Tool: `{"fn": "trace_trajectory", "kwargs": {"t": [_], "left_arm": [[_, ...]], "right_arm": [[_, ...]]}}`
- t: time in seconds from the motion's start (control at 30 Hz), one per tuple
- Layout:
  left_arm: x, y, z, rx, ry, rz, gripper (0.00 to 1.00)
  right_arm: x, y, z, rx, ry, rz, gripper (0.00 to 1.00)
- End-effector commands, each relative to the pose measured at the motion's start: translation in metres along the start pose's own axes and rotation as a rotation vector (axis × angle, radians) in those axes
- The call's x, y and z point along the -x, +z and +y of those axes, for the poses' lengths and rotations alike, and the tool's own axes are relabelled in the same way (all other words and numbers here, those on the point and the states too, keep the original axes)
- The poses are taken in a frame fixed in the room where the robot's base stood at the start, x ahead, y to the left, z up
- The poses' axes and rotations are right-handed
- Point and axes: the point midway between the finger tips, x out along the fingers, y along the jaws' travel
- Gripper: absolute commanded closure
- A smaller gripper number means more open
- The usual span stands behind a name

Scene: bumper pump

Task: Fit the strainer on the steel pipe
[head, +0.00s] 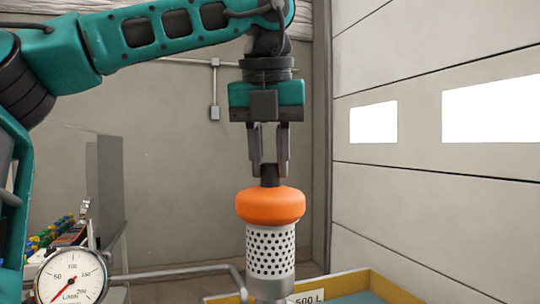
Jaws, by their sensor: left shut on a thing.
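My left gripper (268,168) points straight down near the middle of the head view. Its two fingers are shut on the dark stub at the top of the strainer. The strainer (270,250) has an orange rounded collar above a pale perforated cylinder and hangs upright. Its lower end overlaps the near part of the yellow-rimmed tank in the picture; I cannot tell whether it touches anything. A grey steel pipe (178,271) runs sideways at the lower left and bends down near the strainer's left side. My right gripper is not in view.
A yellow-rimmed tank (385,284) with blue-green inside and a "500 L" label stands at the bottom right. A round L/min gauge (71,279) is at the lower left. Shelved coloured items (50,236) are behind it. A sectional door is on the right.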

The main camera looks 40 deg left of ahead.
Motion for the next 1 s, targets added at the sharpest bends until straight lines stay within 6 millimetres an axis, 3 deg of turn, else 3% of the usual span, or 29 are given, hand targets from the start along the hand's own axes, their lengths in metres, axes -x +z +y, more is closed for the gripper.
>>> {"fn": "trace_trajectory", "kwargs": {"t": [1.0], "left_arm": [[-0.013,-0.004,0.0,0.001,0.0,-0.002,1.0]], "right_arm": [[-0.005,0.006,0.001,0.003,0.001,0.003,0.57]]}}
